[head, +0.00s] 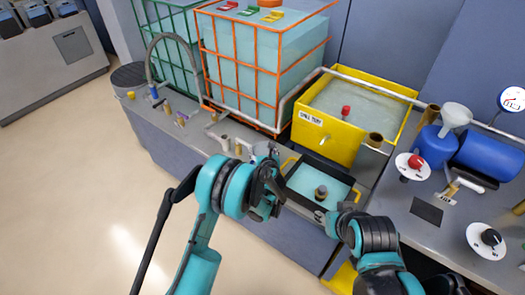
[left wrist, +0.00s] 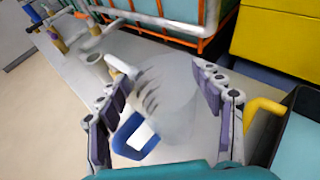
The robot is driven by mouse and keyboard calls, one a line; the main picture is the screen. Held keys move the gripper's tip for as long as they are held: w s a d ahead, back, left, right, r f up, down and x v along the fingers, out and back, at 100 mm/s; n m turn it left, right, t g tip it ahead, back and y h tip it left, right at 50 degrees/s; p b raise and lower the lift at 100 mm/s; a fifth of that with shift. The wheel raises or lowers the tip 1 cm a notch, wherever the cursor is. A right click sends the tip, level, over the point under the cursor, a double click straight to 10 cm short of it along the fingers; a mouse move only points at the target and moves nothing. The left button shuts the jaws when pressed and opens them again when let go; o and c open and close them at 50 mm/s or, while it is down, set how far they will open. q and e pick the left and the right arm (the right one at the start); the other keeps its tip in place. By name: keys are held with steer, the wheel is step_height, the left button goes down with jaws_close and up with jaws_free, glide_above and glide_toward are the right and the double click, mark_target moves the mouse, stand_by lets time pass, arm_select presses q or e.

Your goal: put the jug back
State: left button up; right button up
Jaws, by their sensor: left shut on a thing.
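The jug (left wrist: 172,100) is a pale translucent vessel in the left wrist view, with a blue handle low on its left side. My left gripper (left wrist: 163,108) is shut on it, with one finger on each side. In the head view the jug's pale top (head: 264,150) shows just beyond my left gripper (head: 265,185), above the front of the counter; most of it is hidden by the gripper. Whether its base touches the counter I cannot tell. My right arm comes in from the lower right; its gripper (head: 328,214) is over the black tray's near edge, its fingers unclear.
A black tray (head: 338,176) with teal liquid and yellow handles is right of the jug. Behind are an orange-caged tank (head: 240,75) and a yellow bin (head: 335,150). A blue container (head: 432,148), a funnel (head: 456,115) and dials stand right. Pipe fittings line the counter left.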

arm_select(q)
steer(key=shift+f, duration=0.1)
steer(key=o, duration=1.9)
